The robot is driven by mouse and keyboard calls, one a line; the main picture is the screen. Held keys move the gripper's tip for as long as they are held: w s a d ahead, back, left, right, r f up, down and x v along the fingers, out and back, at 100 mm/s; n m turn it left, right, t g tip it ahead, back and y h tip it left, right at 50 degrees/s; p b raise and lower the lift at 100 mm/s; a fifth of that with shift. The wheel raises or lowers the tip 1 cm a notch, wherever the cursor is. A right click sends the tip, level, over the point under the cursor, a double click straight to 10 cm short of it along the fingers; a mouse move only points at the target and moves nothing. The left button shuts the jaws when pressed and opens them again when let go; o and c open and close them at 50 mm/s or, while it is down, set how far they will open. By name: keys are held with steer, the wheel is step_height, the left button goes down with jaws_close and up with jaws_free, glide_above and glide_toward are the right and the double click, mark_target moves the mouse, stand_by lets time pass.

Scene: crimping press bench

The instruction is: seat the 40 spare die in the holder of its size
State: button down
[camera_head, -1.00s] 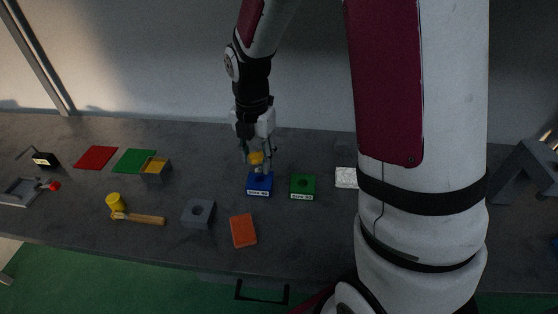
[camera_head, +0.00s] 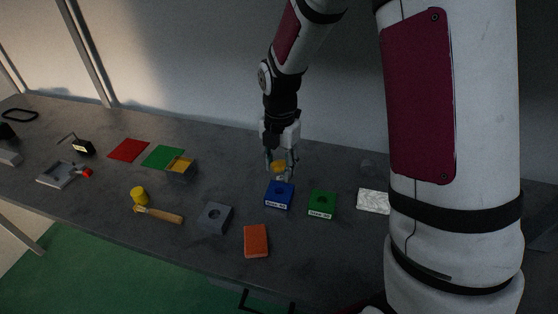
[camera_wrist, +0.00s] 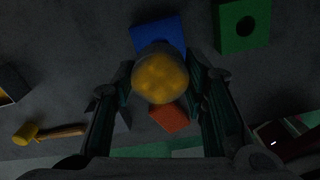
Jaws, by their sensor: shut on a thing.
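My gripper (camera_head: 282,164) is shut on a yellow round die (camera_head: 279,167), which also shows between the fingers in the wrist view (camera_wrist: 160,76). The die is held above the bench, near the blue holder (camera_head: 279,199), and appears apart from it. In the wrist view the die covers part of the blue holder (camera_wrist: 150,33), and its hole is hidden there. A green holder (camera_head: 322,210) with a round hole stands just right of the blue one; it shows at the top right of the wrist view (camera_wrist: 241,40). Both holders carry labels too small to read surely.
A grey block with a hole (camera_head: 214,217) and an orange block (camera_head: 256,241) lie nearer the front edge. A yellow-headed mallet (camera_head: 160,214), a yellow-topped box (camera_head: 180,167), green (camera_head: 163,156) and red mats (camera_head: 128,149) are left. A pale crumpled piece (camera_head: 373,201) lies right.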

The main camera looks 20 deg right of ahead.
mark_target(279, 176)
steer(key=shift+f+b, duration=0.85)
steer(key=shift+f, duration=1.05)
steer(key=shift+p, duration=0.45)
stand_by(0.6)
steer(key=shift+f+b, duration=0.5)
steer(key=shift+f, duration=0.9)
steer(key=c, duration=0.9)
jaws_free()
step_height(279, 176, up, 12)
steer(key=shift+r, duration=0.1)
steer(key=shift+s, duration=0.1)
